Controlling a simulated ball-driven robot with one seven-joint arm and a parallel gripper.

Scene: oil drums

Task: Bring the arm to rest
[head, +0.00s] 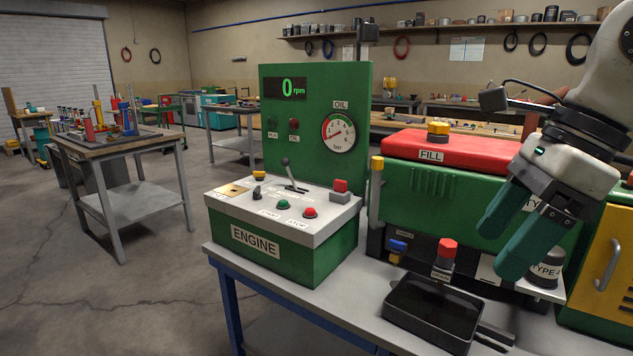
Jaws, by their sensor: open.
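My gripper (497,250) hangs at the right of the head view, on the white and black arm that comes in from the upper right. Its two teal fingers are apart, with nothing seen between them. They point down and to the left, in front of the green engine block (430,190) with the red top marked FILL (431,155). The fingers hide part of the block's front and a TYPE label. The green ENGINE console (290,250) stands to the left, apart from the gripper. Its display (286,89) reads 0 rpm.
A black drain tray (410,318) sits on the bench below the gripper, beneath a red-capped DRAIN part (446,252). A TYPE-labelled can (545,267) is close by the fingers. A yellow cabinet (605,270) stands at right. Open floor (120,300) lies to the left.

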